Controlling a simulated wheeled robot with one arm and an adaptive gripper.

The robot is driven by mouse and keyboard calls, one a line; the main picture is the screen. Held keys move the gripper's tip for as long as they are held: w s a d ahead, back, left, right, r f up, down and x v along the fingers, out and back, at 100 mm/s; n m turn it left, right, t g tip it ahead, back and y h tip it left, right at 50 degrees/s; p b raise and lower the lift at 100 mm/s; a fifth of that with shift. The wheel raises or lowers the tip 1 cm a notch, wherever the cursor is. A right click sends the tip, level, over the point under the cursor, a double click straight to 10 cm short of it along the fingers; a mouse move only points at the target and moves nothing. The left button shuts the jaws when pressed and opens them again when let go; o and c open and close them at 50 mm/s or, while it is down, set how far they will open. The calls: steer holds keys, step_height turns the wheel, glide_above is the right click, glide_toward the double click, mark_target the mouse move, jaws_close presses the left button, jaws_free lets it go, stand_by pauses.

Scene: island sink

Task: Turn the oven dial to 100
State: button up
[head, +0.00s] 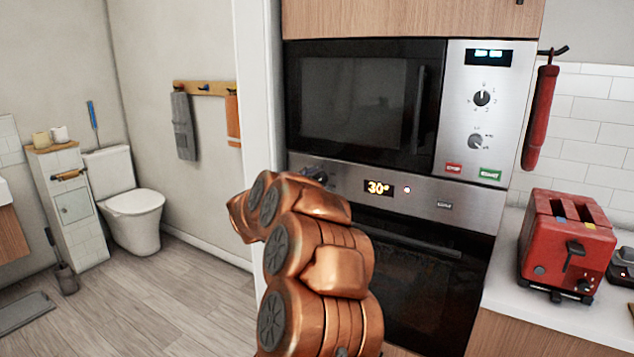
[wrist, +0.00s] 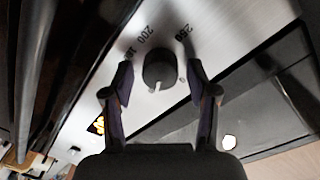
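The oven dial (wrist: 158,68) is a round dark knob with a pale pointer mark, on the silver oven panel in the wrist view. Printed numbers, including 200 and 250, ring it. My gripper (wrist: 159,84) is open, with one finger on each side of the dial and a visible gap on both sides. In the head view my copper arm reaches to the panel's left end and hides the gripper from clear sight.
A microwave (head: 365,100) with its own two dials sits directly above the oven panel. The dark oven door (head: 440,285) lies below, with a horizontal handle. A red toaster (head: 567,245) stands on the counter to the right. Floor on the left is open.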

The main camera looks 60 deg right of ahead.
steer(key=shift+a, duration=0.1)
steer(key=a, duration=1.2)
steer(key=shift+r, duration=0.25)
steer(key=shift+s+d, duration=0.1)
